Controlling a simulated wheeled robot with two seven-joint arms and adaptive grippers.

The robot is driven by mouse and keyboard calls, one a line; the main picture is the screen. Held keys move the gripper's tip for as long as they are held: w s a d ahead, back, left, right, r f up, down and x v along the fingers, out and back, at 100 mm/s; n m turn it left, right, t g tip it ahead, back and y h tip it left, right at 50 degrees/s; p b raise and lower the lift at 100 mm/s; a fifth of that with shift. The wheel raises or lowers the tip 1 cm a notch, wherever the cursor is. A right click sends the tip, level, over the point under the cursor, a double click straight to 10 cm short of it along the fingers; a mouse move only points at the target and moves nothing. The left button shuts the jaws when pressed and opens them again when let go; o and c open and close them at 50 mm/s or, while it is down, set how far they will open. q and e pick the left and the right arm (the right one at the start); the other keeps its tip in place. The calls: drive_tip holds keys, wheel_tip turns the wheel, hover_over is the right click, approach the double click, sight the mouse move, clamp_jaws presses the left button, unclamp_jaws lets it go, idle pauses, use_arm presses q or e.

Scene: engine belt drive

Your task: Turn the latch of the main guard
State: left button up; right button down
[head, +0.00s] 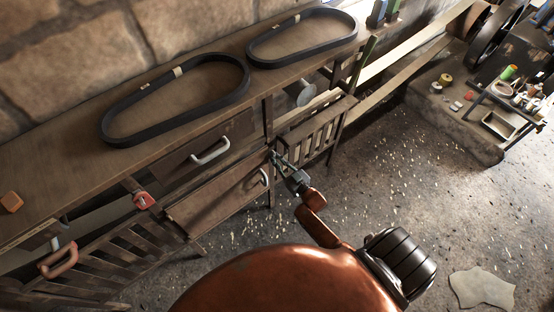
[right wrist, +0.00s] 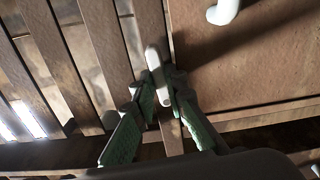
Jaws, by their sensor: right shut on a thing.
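My right gripper (head: 277,160) reaches the bench front between a slatted guard (head: 312,137) and a brown panel door (head: 220,198). In the right wrist view its green-padded fingers (right wrist: 163,92) are shut on a pale, narrow latch (right wrist: 154,64). The latch stands roughly upright in the picture, in front of the wooden post between the slats (right wrist: 104,45) and the panel (right wrist: 245,65). Its lower part is between the fingers. In the head view the latch is too small and covered to make out. My left gripper is not in view.
Two black belts (head: 120,112) (head: 262,58) lie on the bench top. A pale drawer handle (head: 211,152), a red latch-like part (head: 145,201) and a red handle (head: 58,262) are on the bench front. The speckled floor (head: 400,190) right of my gripper is mostly clear.

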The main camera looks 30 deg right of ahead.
drive_tip(key=shift+f+m, duration=0.1)
drive_tip(key=shift+m, duration=0.6)
drive_tip(key=c, duration=1.9)
unclamp_jaws()
drive_tip(key=shift+c, duration=0.2)
drive_tip(key=shift+s, duration=0.1)
drive_tip(key=s+d, duration=0.1)
drive_tip(key=s, duration=1.1)
